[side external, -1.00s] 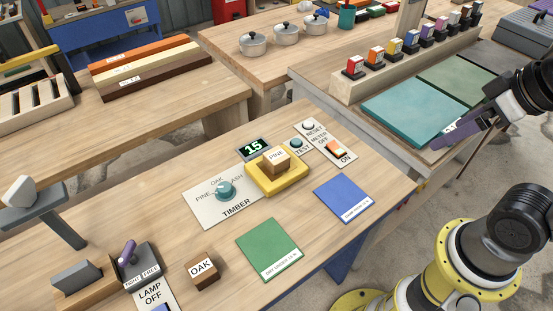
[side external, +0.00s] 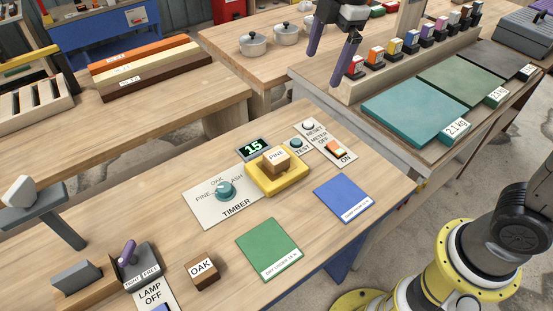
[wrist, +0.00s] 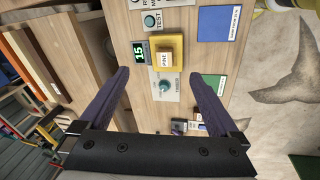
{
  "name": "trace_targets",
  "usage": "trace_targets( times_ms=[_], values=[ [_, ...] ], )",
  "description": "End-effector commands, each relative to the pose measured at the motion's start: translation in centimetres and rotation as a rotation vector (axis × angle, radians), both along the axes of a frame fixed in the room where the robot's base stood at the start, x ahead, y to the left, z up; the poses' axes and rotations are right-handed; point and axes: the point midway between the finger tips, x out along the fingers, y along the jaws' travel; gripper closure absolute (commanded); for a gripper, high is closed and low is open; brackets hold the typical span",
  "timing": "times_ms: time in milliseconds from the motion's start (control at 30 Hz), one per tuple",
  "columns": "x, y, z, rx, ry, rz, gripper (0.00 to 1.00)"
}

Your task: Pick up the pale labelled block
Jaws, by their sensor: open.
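The pale block labelled PINE (side external: 275,159) sits on the yellow meter base (side external: 265,182) on the near bench. In the wrist view the PINE block (wrist: 166,57) lies ahead, roughly between my finger lines, on the yellow base (wrist: 179,50). My gripper (side external: 326,68) has purple fingers and hangs well above and behind the block in the side view. Its jaws are open and empty, and apart from the block. A second, browner block labelled OAK (side external: 203,273) stands at the bench's front.
A TIMBER dial panel (side external: 238,207), a display reading 15 (side external: 254,148) and a switch panel (side external: 335,139) surround the base. A green mat (side external: 268,246) and a blue mat (side external: 343,196) lie flat nearby. A rack of several coloured blocks (side external: 384,75) stands at the back right.

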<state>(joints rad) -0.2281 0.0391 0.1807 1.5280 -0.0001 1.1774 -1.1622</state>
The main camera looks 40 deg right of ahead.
Motion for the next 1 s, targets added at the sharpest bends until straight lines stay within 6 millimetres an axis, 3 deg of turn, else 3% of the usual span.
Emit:
trace_targets(
  times_ms=[33,133,333,500,833,1000],
  values=[
    [1.6,1.4,-1.7,-0.014,0.035,0.048,0.03],
    [3.7,3.8,-4.8,-0.032,0.089,0.110,0.03],
    [5.0,6.9,-10.1,-0.058,0.177,0.162,0.03],
    [4.6,7.9,-12.2,-0.069,0.209,0.181,0.03],
    [4.5,7.8,-17.9,-0.069,0.210,0.180,0.03],
    [4.6,7.8,-19.7,-0.068,0.208,0.179,0.03]
  ],
)
